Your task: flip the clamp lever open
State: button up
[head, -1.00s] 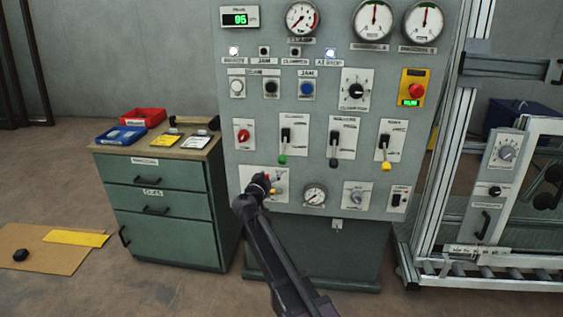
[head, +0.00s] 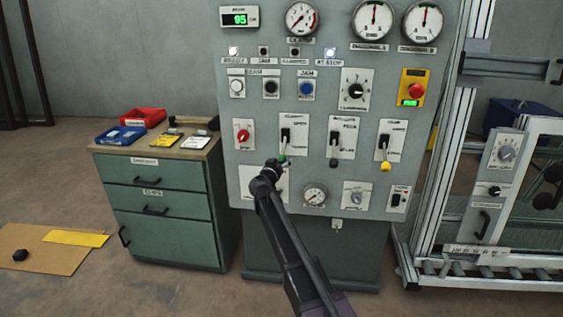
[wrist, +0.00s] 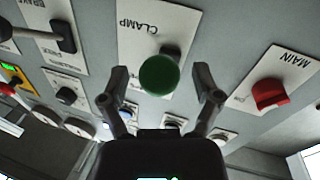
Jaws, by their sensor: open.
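The clamp lever (head: 285,136) is on a white plate on the grey panel, with its handle down and a green knob at its lower end. In the head view my gripper (head: 276,164) is at the knob from below and partly covers it. In the wrist view the green knob (wrist: 159,76) fills the space between the two fingers of my open gripper (wrist: 160,84), one finger on each side. The picture appears upside down, with the CLAMP label above the knob. I cannot tell whether the fingers touch the knob.
A red MAIN knob (head: 242,136) sits left of the clamp lever. A second lever (head: 335,146) and a yellow-tipped lever (head: 385,151) are on its right. Below are a small gauge (head: 314,195) and other controls. A green drawer cabinet (head: 160,231) stands at the left.

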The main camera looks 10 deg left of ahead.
grip_shut()
